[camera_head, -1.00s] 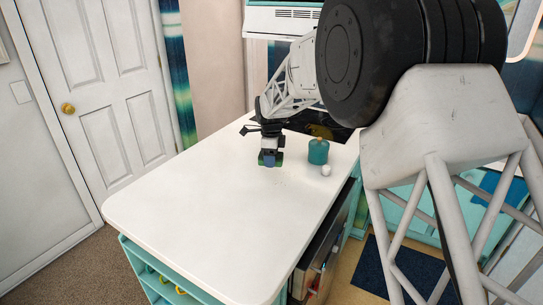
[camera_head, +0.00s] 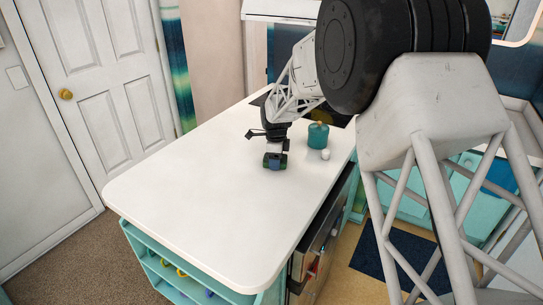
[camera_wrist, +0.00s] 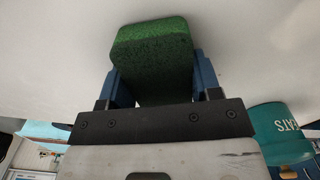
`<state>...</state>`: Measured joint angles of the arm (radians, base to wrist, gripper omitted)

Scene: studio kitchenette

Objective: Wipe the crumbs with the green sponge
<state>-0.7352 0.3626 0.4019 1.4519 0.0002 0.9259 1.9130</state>
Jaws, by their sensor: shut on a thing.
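My gripper (camera_head: 275,161) is over the white countertop (camera_head: 200,190), left of a teal canister. Its blue fingers are shut on the green sponge (camera_wrist: 152,50), one finger on each side, as the wrist view shows. In the head view the sponge is small and low, mostly covered by the fingers. It is at or just above the countertop; I cannot tell whether it touches. I cannot make out any crumbs on the counter in either view.
The teal canister (camera_head: 318,136) stands right of my gripper and also shows in the wrist view (camera_wrist: 281,132). A small white ball or egg (camera_head: 325,155) lies just in front of it. A dark panel is behind. The counter's left and near parts are clear.

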